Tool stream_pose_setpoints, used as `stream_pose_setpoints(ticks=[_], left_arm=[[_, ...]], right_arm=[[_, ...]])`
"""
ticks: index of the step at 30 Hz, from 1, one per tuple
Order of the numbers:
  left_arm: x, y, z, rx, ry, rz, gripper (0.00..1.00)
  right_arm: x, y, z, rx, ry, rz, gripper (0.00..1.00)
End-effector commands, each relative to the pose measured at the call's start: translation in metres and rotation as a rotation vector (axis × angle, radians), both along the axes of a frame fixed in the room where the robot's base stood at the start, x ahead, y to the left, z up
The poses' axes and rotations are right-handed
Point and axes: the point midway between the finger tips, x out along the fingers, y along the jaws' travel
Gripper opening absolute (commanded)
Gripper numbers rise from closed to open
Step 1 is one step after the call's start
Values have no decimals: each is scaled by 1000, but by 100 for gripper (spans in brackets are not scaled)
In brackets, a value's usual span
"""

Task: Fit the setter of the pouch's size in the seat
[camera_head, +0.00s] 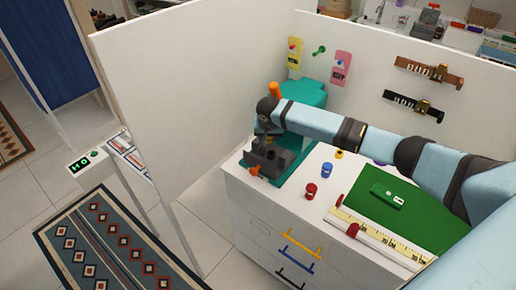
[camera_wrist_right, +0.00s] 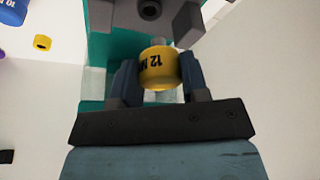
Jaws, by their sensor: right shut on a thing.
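My right gripper (camera_wrist_right: 158,80) is shut on a yellow setter (camera_wrist_right: 160,66) marked 12, with one finger on each side of it. In the head view my right gripper (camera_head: 268,150) is at the teal press (camera_head: 304,92), among its dark grey parts. In the wrist view a grey press part (camera_wrist_right: 180,14) is just beyond the setter; whether they touch I cannot tell, and I cannot make out the seat. A small green pouch (camera_head: 385,199) with a white tag lies on the green mat (camera_head: 413,216). My left gripper is not in view.
A red setter (camera_head: 311,191), a blue setter (camera_head: 327,169), a small yellow piece (camera_head: 339,154) and a purple piece (camera_head: 378,162) stand on the white top. A ruler (camera_head: 385,240) lies along the mat's front. White panels stand left and behind.

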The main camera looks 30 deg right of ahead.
Motion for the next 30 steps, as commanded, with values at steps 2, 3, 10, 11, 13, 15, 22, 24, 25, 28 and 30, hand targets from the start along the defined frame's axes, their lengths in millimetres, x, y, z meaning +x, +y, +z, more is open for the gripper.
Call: stream_pose_setpoints(ticks=[2,3,10,11,13,15,22,24,25,28,30], left_arm=[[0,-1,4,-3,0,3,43],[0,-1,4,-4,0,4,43],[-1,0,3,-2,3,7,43],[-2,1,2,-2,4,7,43],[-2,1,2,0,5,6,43],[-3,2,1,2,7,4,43],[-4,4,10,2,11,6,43],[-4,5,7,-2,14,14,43],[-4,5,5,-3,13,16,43],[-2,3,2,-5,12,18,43],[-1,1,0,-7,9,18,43]], right_arm=[[10,-14,1,1,-1,-38,8],[12,-19,0,1,1,-51,8],[17,-28,-2,2,0,-75,8],[17,-28,-2,2,0,-74,8],[17,-28,-2,2,0,-74,8],[16,-28,-2,2,0,-74,8],[16,-27,1,3,1,-76,8],[16,-27,-4,1,1,-79,8],[16,-27,-7,1,1,-79,8],[16,-27,-15,1,1,-79,8],[16,-27,-21,2,1,-78,8]])
